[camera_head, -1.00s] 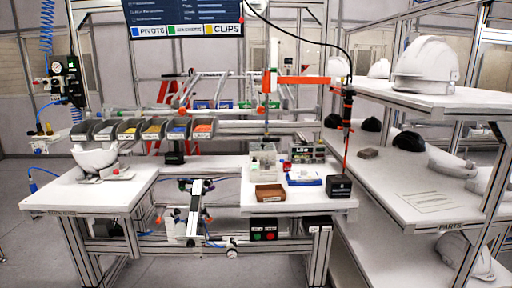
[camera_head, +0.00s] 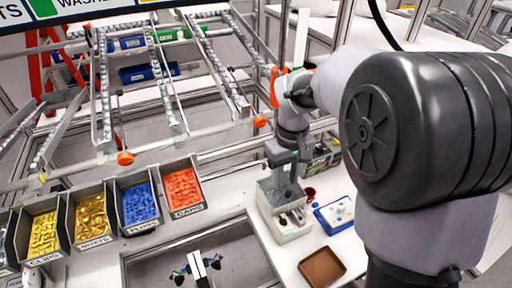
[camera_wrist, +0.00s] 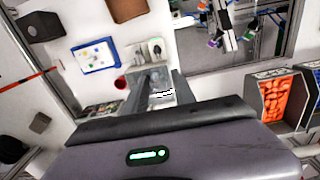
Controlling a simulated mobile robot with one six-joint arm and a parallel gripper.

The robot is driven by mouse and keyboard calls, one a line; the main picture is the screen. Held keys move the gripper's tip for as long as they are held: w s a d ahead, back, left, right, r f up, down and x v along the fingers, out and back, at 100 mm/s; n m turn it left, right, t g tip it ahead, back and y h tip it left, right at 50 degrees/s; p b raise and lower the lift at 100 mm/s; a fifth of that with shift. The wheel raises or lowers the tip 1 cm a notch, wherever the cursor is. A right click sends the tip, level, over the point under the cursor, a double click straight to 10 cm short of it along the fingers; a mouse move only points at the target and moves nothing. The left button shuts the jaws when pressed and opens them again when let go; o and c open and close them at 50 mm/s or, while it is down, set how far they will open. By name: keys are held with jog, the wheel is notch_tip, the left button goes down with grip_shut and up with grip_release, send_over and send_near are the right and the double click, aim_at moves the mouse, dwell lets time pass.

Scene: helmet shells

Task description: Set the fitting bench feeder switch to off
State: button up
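The feeder (camera_head: 290,232) is a pale box with a clear hopper, standing on the white bench. Small dark parts sit on its front panel; I cannot tell which is the switch or how it is set. The feeder's pale panel (camera_wrist: 145,48) also shows in the wrist view, just beyond the fingertips. My gripper (camera_head: 286,172) is above the hopper, pointing down, and partly hides it. In the wrist view my gripper (camera_wrist: 163,78) has its two fingers apart, with nothing held between them.
A blue-rimmed tray (camera_head: 340,213) and a brown tray (camera_head: 322,267) lie right of and in front of the feeder. A small red cup (camera_head: 309,194) stands close beside it. Bins of parts (camera_head: 182,188) line the left. Sloped rails (camera_head: 165,75) rise behind.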

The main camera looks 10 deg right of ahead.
jog(key=b, duration=0.2)
send_over(283, 219)
notch_tip(283, 219, down, 6)
notch_tip(283, 219, down, 11)
jog(key=shift+d+f+b, duration=0.1)
jog(key=shift+b, duration=0.65)
grip_shut()
